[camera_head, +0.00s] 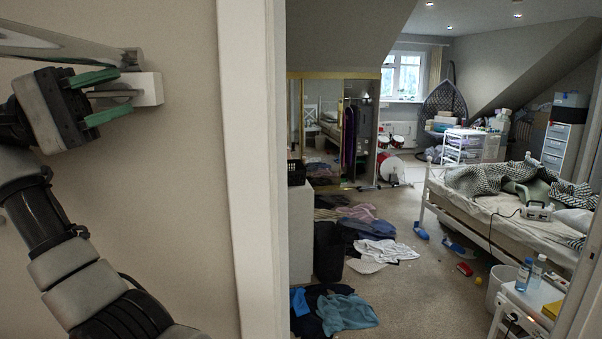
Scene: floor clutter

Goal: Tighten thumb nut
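The part meets a white block (149,88) on the wall. A long grey bar (65,46) runs from the left edge to just above this block.
The beige wall (190,180) ends at a white door frame (250,170). Beyond the doorway, clothes (340,310) lie scattered on the carpet. A bed (520,205) and a white side table (525,305) with bottles stand at the right. Some carpet in the middle is bare.

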